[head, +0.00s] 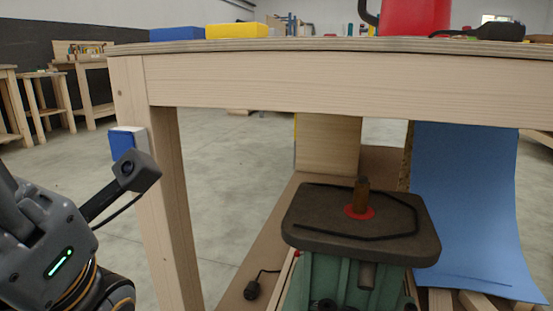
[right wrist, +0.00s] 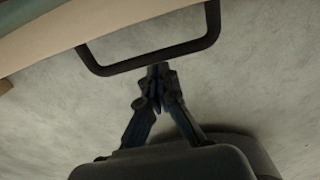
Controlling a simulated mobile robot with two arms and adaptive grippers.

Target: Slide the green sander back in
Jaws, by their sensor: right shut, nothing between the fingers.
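The green sander (head: 335,285) stands on the low wooden shelf under the workbench in the head view. It has a dark, flat top plate (head: 330,225) with a brown knob on a red ring. In the right wrist view my right gripper (right wrist: 158,78) is shut and empty. Its fingertips are at the lower bar of a black U-shaped handle (right wrist: 150,67) on a pale wooden board (right wrist: 130,20). I cannot tell whether they touch it. A strip of green shows at the top left corner there. The left arm shows at the left of the head view, but its fingers are out of view.
The workbench top (head: 300,45) and its front leg (head: 170,220) are close above and left of the sander. A blue sheet (head: 470,200) hangs at the right. A black plug and cord (head: 252,288) lie left of the sander. Bare floor shows behind.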

